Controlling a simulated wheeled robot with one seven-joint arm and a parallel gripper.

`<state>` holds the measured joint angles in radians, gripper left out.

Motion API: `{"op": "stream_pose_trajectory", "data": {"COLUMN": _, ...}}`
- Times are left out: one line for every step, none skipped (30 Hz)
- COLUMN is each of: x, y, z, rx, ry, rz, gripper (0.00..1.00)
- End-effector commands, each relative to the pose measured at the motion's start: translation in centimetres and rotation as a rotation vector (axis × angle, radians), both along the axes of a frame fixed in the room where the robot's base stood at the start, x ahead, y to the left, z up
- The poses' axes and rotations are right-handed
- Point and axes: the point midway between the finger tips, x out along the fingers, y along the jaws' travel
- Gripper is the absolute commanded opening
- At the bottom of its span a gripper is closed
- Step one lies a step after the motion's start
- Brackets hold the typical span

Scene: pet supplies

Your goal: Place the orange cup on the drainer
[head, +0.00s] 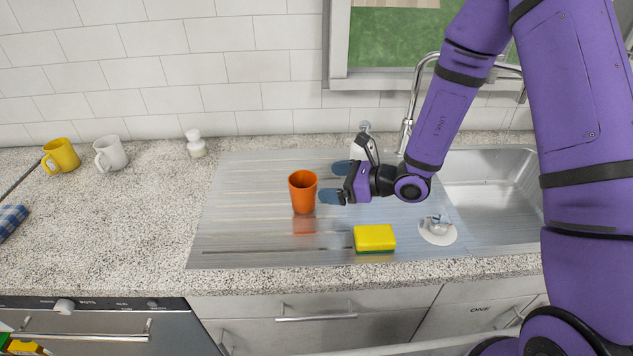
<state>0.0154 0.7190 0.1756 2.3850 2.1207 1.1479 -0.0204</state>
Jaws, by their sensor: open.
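The orange cup (303,195) stands upright on the metal drainer (245,215), left of the sink. My gripper (331,182) is just to the right of the cup with its blue fingertips apart and pointing left. The near fingertip is close to the cup's right side. I see nothing between the fingers, and I cannot tell if the near one touches the cup.
A yellow and green sponge (374,237) lies on the drainer in front. A white drain plug (437,229) is left of the sink basin (490,190). A faucet (407,125) stands behind. Yellow (62,155) and white (111,153) mugs and a white shaker (195,144) stand left.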

Motion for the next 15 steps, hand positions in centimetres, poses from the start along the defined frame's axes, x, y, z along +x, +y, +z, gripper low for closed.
{"op": "stream_pose_trajectory", "data": {"x": -0.4, "y": -0.9, "z": 0.3, "rx": -0.001, "ry": 0.000, "rz": -0.003, "gripper": 0.98}}
{"op": "stream_pose_trajectory", "data": {"x": -0.6, "y": -1.5, "z": 0.5, "rx": -0.001, "ry": -0.001, "rz": -0.004, "gripper": 0.98}}
{"op": "stream_pose_trajectory", "data": {"x": -0.8, "y": -2.0, "z": 0.7, "rx": -0.001, "ry": 0.000, "rz": -0.003, "gripper": 0.98}}
{"op": "stream_pose_trajectory", "data": {"x": -1.0, "y": -2.4, "z": 0.8, "rx": -0.001, "ry": 0.000, "rz": -0.002, "gripper": 0.98}}
{"op": "stream_pose_trajectory", "data": {"x": -1.2, "y": -2.8, "z": 1.0, "rx": 0.000, "ry": -0.001, "rz": -0.002, "gripper": 0.98}}
{"op": "stream_pose_trajectory", "data": {"x": -1.4, "y": -3.2, "z": 1.1, "rx": 0.000, "ry": -0.001, "rz": -0.003, "gripper": 0.98}}
{"op": "stream_pose_trajectory", "data": {"x": -1.6, "y": -3.5, "z": 1.2, "rx": -0.001, "ry": -0.001, "rz": -0.001, "gripper": 0.98}}
{"op": "stream_pose_trajectory", "data": {"x": -1.7, "y": -3.8, "z": 1.3, "rx": -0.001, "ry": -0.001, "rz": -0.001, "gripper": 0.98}}
{"op": "stream_pose_trajectory", "data": {"x": -1.8, "y": -4.1, "z": 1.4, "rx": -0.001, "ry": -0.001, "rz": -0.001, "gripper": 0.98}}
{"op": "stream_pose_trajectory", "data": {"x": -1.9, "y": -4.2, "z": 1.5, "rx": -0.001, "ry": -0.001, "rz": -0.001, "gripper": 0.98}}
{"op": "stream_pose_trajectory", "data": {"x": -2.0, "y": -4.4, "z": 1.5, "rx": -0.001, "ry": -0.001, "rz": -0.001, "gripper": 0.98}}
{"op": "stream_pose_trajectory", "data": {"x": -2.1, "y": -4.6, "z": 1.5, "rx": -0.001, "ry": -0.001, "rz": -0.001, "gripper": 0.98}}
{"op": "stream_pose_trajectory", "data": {"x": -2.1, "y": -4.6, "z": 1.6, "rx": 0.000, "ry": -0.001, "rz": 0.000, "gripper": 0.98}}
{"op": "stream_pose_trajectory", "data": {"x": -2.1, "y": -4.7, "z": 1.6, "rx": 0.000, "ry": 0.000, "rz": 0.000, "gripper": 0.98}}
{"op": "stream_pose_trajectory", "data": {"x": -2.1, "y": -4.7, "z": 1.6, "rx": 0.000, "ry": 0.000, "rz": 0.000, "gripper": 0.98}}
